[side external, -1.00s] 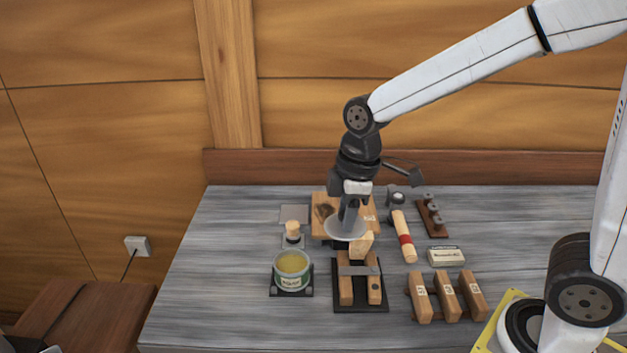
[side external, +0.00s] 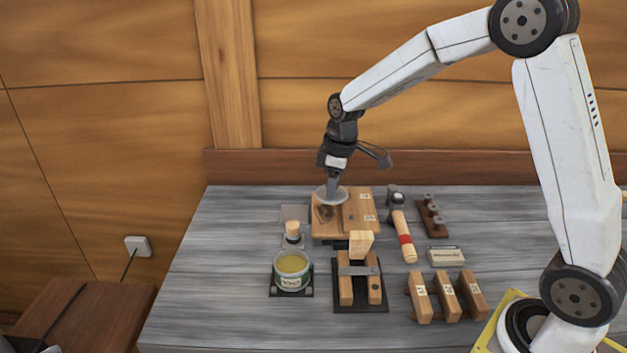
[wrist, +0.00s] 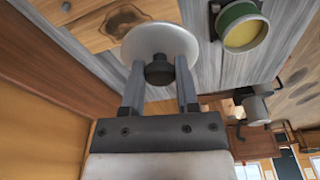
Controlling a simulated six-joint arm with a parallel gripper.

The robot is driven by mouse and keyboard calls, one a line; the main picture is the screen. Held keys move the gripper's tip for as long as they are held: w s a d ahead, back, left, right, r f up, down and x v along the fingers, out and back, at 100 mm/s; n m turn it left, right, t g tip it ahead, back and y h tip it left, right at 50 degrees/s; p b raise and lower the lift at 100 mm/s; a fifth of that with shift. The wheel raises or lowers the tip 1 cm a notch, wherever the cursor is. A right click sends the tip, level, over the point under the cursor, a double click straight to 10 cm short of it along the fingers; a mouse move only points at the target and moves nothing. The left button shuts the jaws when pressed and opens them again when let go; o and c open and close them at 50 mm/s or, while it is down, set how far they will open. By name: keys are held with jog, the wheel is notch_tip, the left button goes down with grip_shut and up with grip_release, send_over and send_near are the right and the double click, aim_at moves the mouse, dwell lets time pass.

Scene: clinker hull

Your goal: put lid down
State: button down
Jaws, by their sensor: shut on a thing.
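The lid is a pale grey disc (side external: 332,196) with a dark knob, seen clearly in the wrist view (wrist: 140,45). My gripper (side external: 333,184) is shut on the lid's knob; both fingers flank it in the wrist view (wrist: 160,75). The lid hangs over the left part of a wooden board (side external: 352,222), and I cannot tell how high above it. An open tin of yellowish content (side external: 292,268) stands on a dark square base at the front left. A thin grey square plate (side external: 294,214) lies left of the board, partly hidden.
A small jar with a pale top (side external: 292,232) stands behind the tin. A wooden clamp block (side external: 346,290) is right of the tin. The table's left side is clear.

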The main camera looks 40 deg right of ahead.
jog(key=w+f, duration=0.4)
jog(key=w, duration=0.5)
send_near(293, 213)
jog(key=shift+s+a+f, duration=0.15)
jog(key=shift+f, duration=0.25)
jog(key=shift+s+a+f, duration=0.15)
jog(key=shift+s+f, duration=0.05)
jog(key=shift+f, duration=0.2)
jog(key=shift+w+f, duration=0.35)
jog(key=shift+f, duration=0.1)
jog(key=shift+w+f, duration=0.3)
jog(key=shift+f, duration=1.5)
jog(key=shift+f, duration=0.15)
